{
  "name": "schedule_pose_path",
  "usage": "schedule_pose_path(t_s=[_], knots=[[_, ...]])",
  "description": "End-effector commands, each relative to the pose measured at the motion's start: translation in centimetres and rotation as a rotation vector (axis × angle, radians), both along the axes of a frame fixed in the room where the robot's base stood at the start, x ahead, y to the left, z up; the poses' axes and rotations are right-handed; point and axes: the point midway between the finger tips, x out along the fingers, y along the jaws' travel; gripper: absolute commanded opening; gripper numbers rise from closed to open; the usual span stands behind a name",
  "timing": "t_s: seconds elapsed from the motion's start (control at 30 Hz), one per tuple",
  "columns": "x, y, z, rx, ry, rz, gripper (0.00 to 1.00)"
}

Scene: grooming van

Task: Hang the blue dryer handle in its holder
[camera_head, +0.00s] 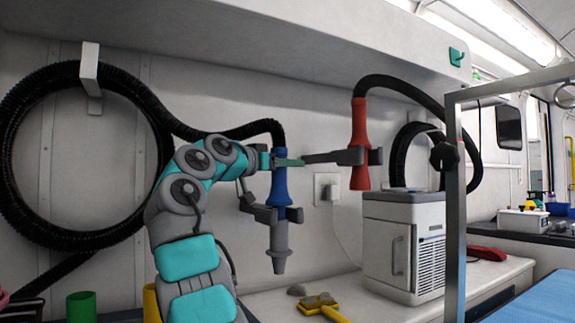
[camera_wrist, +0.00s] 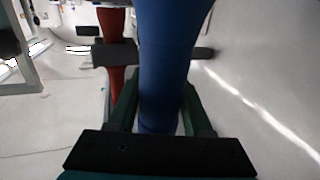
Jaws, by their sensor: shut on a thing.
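The blue dryer handle (camera_head: 281,187) hangs upright with a grey nozzle below it and a black hose bending into its top. My gripper (camera_head: 284,162) is shut on its upper part. In the wrist view the blue handle (camera_wrist: 165,70) stands between the green fingers of my gripper (camera_wrist: 162,105). A dark grey holder (camera_head: 264,213) is at the handle's lower end, by the top of the nozzle. The handle overlaps it in the picture; I cannot tell whether it is seated in it or only in front of it.
A red dryer handle (camera_head: 359,140) hangs in its own grey holder (camera_head: 350,156) to the right. A white box unit (camera_head: 403,245) stands on the counter below, with a yellow tool (camera_head: 322,305) beside it. A metal frame post (camera_head: 453,200) rises at right.

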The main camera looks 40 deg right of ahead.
Motion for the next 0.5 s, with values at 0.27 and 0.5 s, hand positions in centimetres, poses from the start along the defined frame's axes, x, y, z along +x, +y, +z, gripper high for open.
schedule_pose_path(t_s=[0.27, 0.5], knots=[[-0.03, 0.03, -0.43, -0.002, -0.001, 0.0, 0.0], [-0.02, 0.03, -0.4, -0.002, -0.001, 0.0, 0.58]])
